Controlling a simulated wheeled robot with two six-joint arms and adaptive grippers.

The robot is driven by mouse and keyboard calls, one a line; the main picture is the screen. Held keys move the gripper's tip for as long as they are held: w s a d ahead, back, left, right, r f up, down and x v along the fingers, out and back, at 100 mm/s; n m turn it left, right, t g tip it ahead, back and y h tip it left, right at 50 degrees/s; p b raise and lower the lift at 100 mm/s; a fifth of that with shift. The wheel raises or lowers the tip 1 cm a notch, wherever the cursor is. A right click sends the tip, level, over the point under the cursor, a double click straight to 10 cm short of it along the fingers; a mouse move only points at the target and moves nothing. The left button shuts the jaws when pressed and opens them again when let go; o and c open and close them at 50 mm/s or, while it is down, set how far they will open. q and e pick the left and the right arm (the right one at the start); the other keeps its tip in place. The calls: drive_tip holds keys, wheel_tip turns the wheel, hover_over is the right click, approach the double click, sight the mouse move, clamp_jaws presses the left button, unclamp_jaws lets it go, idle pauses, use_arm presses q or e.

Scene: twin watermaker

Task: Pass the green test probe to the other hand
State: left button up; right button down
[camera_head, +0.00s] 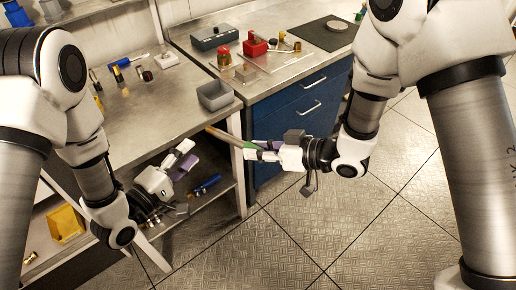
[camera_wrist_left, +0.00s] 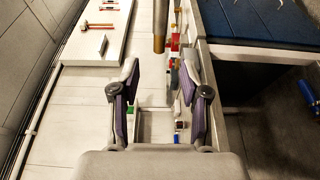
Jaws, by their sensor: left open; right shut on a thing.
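The green test probe (camera_head: 225,136) has a green part and a long brownish rod. My right gripper (camera_head: 255,150) is shut on it around the green part, in front of the blue drawer cabinet. The rod points left and slightly up. My left gripper (camera_head: 185,158) is open and empty, lower and to the left of the rod's free end. In the left wrist view the rod's end (camera_wrist_left: 159,30) shows beyond the open fingers of the left gripper (camera_wrist_left: 160,80), apart from them. The green part is partly hidden by the right fingers.
A grey bin (camera_head: 215,96) stands at the bench corner, close above the probe. The bench (camera_head: 150,105) holds several small tools. Below it, a shelf carries a blue item (camera_head: 206,185) and a yellow bin (camera_head: 66,222). The tiled floor at the right is clear.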

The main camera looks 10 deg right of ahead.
use_arm(q)
drive_tip(key=s+a+f+m+g+y, duration=0.3)
drive_tip(key=a+f+m+y, duration=0.1)
drive_tip(key=f, duration=0.4)
drive_tip(key=s+a+f+m+g+y, duration=0.3)
drive_tip(key=a+f+m+y, duration=0.1)
drive_tip(key=f, duration=0.3)
drive_tip(key=s+a+f+g+y, duration=0.1)
drive_tip(key=s+a+f+g, duration=0.1)
drive_tip(key=s+f, duration=0.2)
drive_tip(key=s+a+f+m+g+y, duration=0.1)
drive_tip(key=s+a+f+g, duration=0.2)
drive_tip(key=s, duration=0.6)
drive_tip(key=s+a+f+g+y, duration=0.1)
drive_tip(key=s+a+f+g, duration=0.1)
drive_tip(key=s+f, duration=0.2)
drive_tip(key=shift+s+a+f+m+g+y, duration=0.3)
drive_tip(key=shift+s+f+g, duration=0.1)
drive_tip(key=shift+s, duration=0.8)
